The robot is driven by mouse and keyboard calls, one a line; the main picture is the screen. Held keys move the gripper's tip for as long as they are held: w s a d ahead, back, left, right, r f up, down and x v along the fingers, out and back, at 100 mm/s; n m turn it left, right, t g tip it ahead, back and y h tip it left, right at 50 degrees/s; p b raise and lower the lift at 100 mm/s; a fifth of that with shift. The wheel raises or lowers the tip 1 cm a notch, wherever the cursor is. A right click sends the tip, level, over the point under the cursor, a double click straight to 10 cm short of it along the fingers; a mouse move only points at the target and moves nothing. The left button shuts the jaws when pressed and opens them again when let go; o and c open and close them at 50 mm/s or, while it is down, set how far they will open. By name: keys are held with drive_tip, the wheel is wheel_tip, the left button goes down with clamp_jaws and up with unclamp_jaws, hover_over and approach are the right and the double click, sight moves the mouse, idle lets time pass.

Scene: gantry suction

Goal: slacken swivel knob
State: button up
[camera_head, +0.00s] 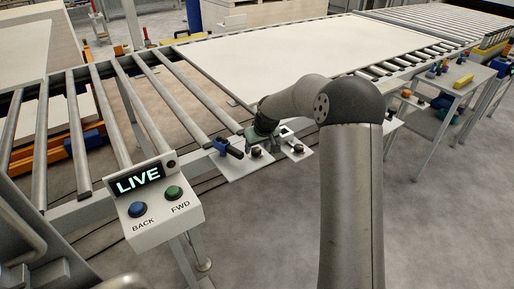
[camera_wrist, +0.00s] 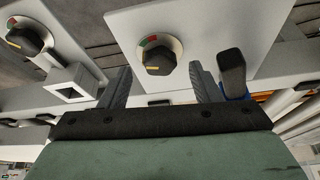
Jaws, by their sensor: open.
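My gripper (camera_wrist: 160,78) is open in the wrist view, with one finger on each side of a black knob (camera_wrist: 157,57). This knob has a yellow mark and sits on a red and green dial on a white plate (camera_wrist: 205,22). I cannot tell whether the fingers touch it. A second, similar black knob (camera_wrist: 28,40) is on another plate at left. A blue fitting with a black handle (camera_wrist: 232,70) stands just right of the right finger. In the head view my gripper (camera_head: 262,140) is over the plates; the blue fitting (camera_head: 222,145) is at its left.
A LIVE control box (camera_head: 152,197) with blue and green buttons stands at front left. A large pale board (camera_head: 310,55) lies on the roller conveyor behind my arm. A side table (camera_head: 455,90) with small coloured parts is at right. The floor at right is clear.

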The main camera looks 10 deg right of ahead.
drive_tip(key=v, duration=1.6)
drive_tip(key=shift+s+f, duration=0.1)
